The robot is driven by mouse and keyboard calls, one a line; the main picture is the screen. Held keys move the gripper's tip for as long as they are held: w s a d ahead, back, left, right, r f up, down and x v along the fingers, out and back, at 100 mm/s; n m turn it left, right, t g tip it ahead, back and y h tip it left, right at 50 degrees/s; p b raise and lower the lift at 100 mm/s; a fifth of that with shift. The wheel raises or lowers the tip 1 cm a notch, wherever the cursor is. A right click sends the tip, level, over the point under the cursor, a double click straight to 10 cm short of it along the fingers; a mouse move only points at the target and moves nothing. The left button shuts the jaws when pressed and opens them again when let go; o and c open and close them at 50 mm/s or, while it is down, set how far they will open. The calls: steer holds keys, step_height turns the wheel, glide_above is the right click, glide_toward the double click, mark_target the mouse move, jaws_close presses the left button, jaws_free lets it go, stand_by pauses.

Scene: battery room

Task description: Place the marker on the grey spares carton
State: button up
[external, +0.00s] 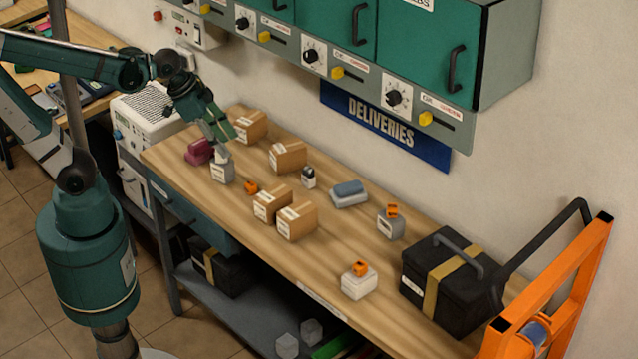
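A small orange block (251,187), which may be the marker, lies on the table beside the brown cartons. Another orange block (392,210) sits on a grey carton (390,226), and a third (360,268) sits on a whitish carton (358,285). A light grey carton (222,173) stands at the table's left, with a pale thing on or just above it. I cannot read which carton is the spares one. My gripper (220,143) points down right over this left carton. Its fingertips are too small to show whether they are open or hold anything.
Brown cartons (288,157) stand in the table's middle and back. A maroon item (199,151), a small dark-and-white item (308,177) and a blue-topped grey item (349,194) are nearby. A black case (452,283) and orange frame (560,290) block the right end. Cabinets overhang the back.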

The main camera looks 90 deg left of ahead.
steer(key=s+d+r+t, duration=0.1)
steer(key=s+d+r, duration=0.1)
steer(key=d, duration=1)
steer(key=shift+r+t+h, duration=0.3)
steer(key=shift+r+h, duration=0.1)
steer(key=shift+r, duration=0.35)
